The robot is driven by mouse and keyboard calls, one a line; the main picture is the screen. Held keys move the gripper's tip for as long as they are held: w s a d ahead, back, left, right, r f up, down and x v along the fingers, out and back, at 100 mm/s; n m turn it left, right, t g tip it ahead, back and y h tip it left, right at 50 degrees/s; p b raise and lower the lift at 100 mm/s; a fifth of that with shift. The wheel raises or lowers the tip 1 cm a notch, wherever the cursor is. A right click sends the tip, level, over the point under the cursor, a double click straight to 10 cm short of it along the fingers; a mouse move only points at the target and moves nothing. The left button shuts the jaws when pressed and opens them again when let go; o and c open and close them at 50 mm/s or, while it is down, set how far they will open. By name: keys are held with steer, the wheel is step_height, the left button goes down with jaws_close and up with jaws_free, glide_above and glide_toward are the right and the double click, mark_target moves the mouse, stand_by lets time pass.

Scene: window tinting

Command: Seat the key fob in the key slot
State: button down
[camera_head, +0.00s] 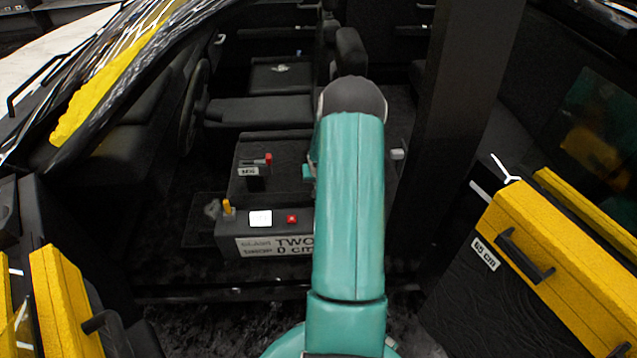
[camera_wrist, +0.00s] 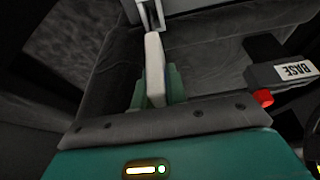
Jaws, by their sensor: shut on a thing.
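In the wrist view, my gripper (camera_wrist: 156,91) has its two teal fingers shut on a pale, bar-shaped key fob (camera_wrist: 154,62). The fob points away from the gripper toward a light grey block (camera_wrist: 168,7) at the top edge, which appears to be the key slot. A dark slit shows in this block. The fob's far end is right by the slit in the picture; I cannot tell whether it is touching, inside or short of it. In the head view, my arm hides the fob and most of the gripper. A small light grey piece (camera_head: 398,154), perhaps the same block, shows right of the arm.
A box labelled BASE (camera_wrist: 293,71) with a red knob (camera_wrist: 263,97) stands to the fob's right in the wrist view. A dark pillar (camera_head: 460,120) rises right of my arm.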

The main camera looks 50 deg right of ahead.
steer(key=shift+s, duration=0.15)
steer(key=shift+a+f, duration=0.1)
steer(key=shift+f, duration=2.75)
steer(key=shift+f, duration=1.75)
steer(key=c, duration=1.3)
jaws_free()
